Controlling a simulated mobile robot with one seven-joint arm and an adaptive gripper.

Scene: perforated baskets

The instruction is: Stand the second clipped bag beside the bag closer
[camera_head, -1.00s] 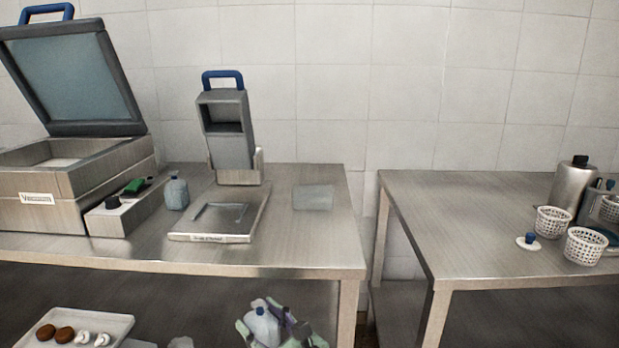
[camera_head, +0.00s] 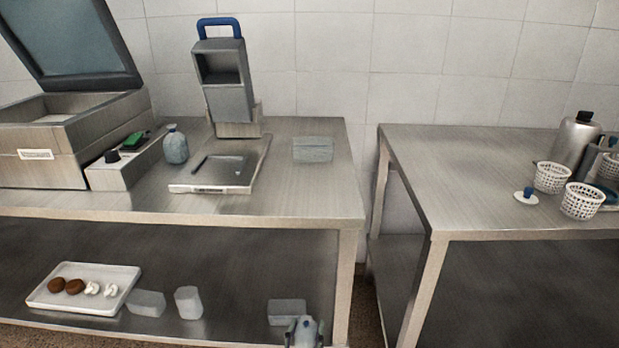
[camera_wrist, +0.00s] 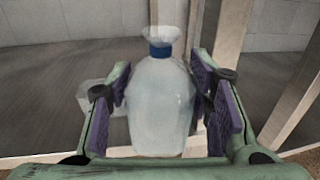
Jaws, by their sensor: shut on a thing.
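My gripper (camera_wrist: 160,110) is shut on a translucent, pale blue bag (camera_wrist: 160,105) with a blue clip at its neck. The bag is upright between the purple finger pads. In the head view the held bag (camera_head: 304,332) shows at the bottom edge, by the lower shelf's front, with most of my gripper cut off. Another clipped bag (camera_head: 175,146) stands upright on the left table. It is just right of a low box (camera_head: 120,168) with a black knob and a green part, which looks like the bag closer.
The left table (camera_head: 290,195) also holds an open-lidded machine (camera_head: 45,165) and a blue-handled device (camera_head: 222,85) with a flat tray. A grey block (camera_head: 313,149) lies right of it. The shelf below holds a white tray (camera_head: 110,290) and grey blocks. The right table (camera_head: 450,175) carries baskets.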

